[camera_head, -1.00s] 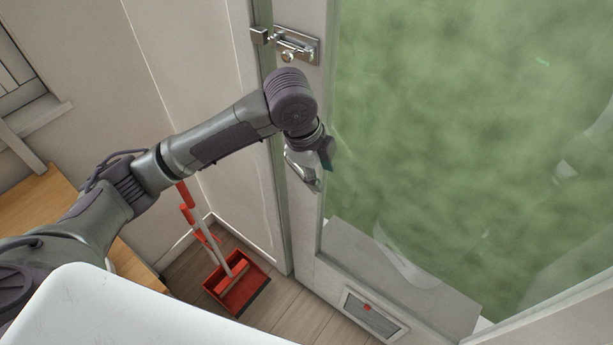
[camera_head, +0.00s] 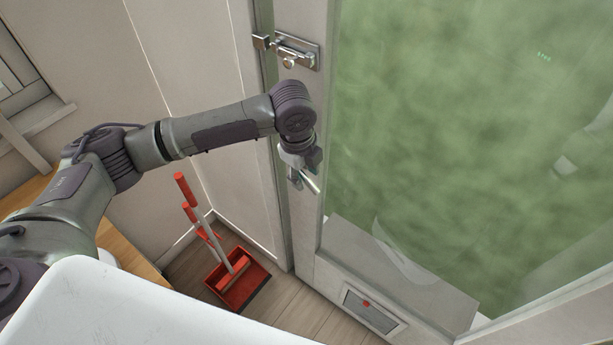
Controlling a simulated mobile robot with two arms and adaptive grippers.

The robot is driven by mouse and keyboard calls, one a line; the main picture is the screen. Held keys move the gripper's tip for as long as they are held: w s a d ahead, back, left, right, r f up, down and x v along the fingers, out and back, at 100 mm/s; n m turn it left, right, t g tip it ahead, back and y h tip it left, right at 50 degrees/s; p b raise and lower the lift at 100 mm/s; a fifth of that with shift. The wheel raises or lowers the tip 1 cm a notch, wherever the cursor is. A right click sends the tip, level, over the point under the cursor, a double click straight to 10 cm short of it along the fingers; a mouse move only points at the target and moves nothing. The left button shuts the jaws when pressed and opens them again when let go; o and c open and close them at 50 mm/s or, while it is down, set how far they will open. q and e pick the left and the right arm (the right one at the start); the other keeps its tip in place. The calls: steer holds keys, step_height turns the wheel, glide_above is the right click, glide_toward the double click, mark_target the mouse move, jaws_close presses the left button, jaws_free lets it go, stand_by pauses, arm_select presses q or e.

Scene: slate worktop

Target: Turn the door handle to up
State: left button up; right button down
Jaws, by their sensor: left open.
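The door handle (camera_head: 310,183) is a shiny metal lever on the frame of the glazed door. Its visible end slants down to the right; the rest is hidden behind my left gripper. My left gripper (camera_head: 301,170) is open right at the handle, with its fingers around or just in front of the lever. I cannot tell whether they touch it. My right gripper is not in view.
A metal slide bolt (camera_head: 292,50) sits higher on the door frame. A red dustpan (camera_head: 240,287) with a red-handled brush stands on the wooden floor below. A red-knobbed flap panel (camera_head: 370,311) is low on the door. A white surface (camera_head: 150,310) fills the lower left.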

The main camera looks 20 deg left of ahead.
mark_target(306, 178)
arm_select(q)
steer(key=shift+w+d+f, duration=0.1)
steer(key=shift+w+f, duration=0.1)
steer(key=shift+f, duration=1.35)
jaws_close()
